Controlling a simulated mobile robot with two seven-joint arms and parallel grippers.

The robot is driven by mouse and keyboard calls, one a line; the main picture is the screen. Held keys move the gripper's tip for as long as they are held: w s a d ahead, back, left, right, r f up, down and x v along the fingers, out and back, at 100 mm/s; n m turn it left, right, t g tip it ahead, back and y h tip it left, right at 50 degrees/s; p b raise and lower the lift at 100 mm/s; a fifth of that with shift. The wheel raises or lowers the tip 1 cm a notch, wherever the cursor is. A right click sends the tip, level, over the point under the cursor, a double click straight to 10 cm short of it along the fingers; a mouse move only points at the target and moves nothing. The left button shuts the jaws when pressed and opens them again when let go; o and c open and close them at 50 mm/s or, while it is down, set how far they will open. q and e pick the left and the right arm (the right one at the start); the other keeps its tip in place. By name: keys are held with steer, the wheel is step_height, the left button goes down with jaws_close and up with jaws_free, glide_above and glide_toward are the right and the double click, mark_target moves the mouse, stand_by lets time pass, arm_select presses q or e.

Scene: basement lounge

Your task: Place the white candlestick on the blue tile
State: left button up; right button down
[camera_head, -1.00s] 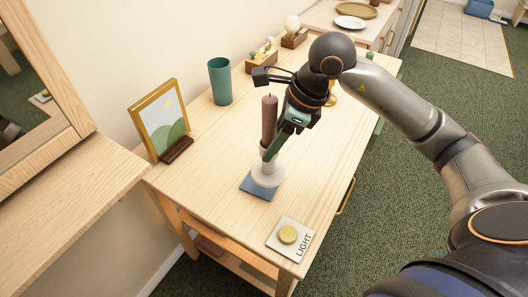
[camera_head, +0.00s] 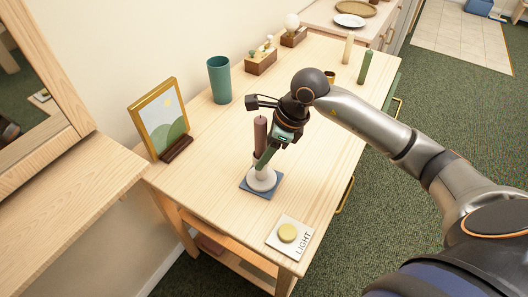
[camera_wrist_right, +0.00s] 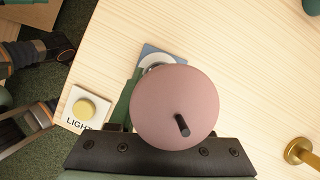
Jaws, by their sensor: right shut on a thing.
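The white candlestick (camera_head: 262,180) stands upright over the blue tile (camera_head: 246,186), its round base near the tile's middle; I cannot tell whether it touches. A mauve candle (camera_head: 260,136) stands in it. My right gripper (camera_head: 264,158) is shut on the candlestick at its upper part, just below the candle. In the right wrist view, the candle (camera_wrist_right: 175,105) is seen from above and hides most of the candlestick (camera_wrist_right: 157,60) and the fingertips. A corner of the blue tile (camera_wrist_right: 148,50) shows behind it. My left gripper is not in view.
A LIGHT button plate (camera_head: 289,238) lies near the table's front edge. A picture frame (camera_head: 160,118) and teal cup (camera_head: 219,80) stand along the wall. A green candle (camera_head: 365,66) and cream candle (camera_head: 347,48) stand farther back. A brass piece (camera_wrist_right: 300,151) is at right in the wrist view.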

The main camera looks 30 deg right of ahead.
steer(key=shift+c, duration=1.7)
jaws_free()
steer(key=shift+f, duration=0.1)
steer(key=shift+r+p, duration=0.25)
steer(key=shift+p, duration=0.05)
steer(key=v, duration=1.1)
steer(key=shift+r, duration=0.4)
steer(key=shift+s+d, duration=0.1)
